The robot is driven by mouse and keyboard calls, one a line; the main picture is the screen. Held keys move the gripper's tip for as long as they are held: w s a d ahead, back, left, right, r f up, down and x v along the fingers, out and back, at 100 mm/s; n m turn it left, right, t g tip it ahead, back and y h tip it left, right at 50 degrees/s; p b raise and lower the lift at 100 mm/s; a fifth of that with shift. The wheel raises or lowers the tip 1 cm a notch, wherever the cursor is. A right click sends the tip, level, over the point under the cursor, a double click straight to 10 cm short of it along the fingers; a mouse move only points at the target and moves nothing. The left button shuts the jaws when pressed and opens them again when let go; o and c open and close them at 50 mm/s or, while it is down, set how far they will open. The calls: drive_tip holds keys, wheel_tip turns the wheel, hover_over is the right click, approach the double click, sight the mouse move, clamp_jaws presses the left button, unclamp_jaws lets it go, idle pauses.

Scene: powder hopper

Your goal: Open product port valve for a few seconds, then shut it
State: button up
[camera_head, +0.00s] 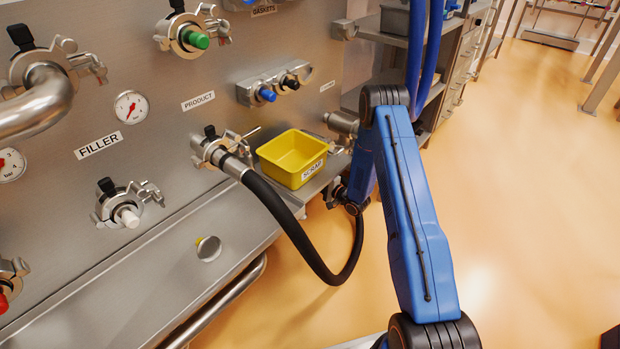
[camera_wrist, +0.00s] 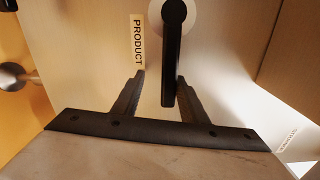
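In the wrist view a black lever handle (camera_wrist: 170,60) hangs down from a round pivot on a pale metal panel. A PRODUCT label (camera_wrist: 137,42) is just left of it. My gripper (camera_wrist: 160,82) is open, with one finger on each side of the lever's lower part. The right finger appears very close to the lever; I cannot tell if they touch. In the head view a PRODUCT label (camera_head: 198,101) is above a clamped port (camera_head: 222,152) with a black hose. My blue arm reaches down past the panel's right end, where I cannot make out the lever.
A yellow SCRAP bin (camera_head: 292,158) sits on the ledge beside the hose (camera_head: 310,245), which loops down near my wrist. Other capped ports, gauges and a FILLER label (camera_head: 99,145) are on the panel. A shelf unit (camera_head: 465,60) stands behind. Orange floor at right is open.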

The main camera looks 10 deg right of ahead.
drive_tip(key=v, duration=1.7)
drive_tip(key=shift+s, duration=0.15)
drive_tip(key=shift+d, duration=0.15)
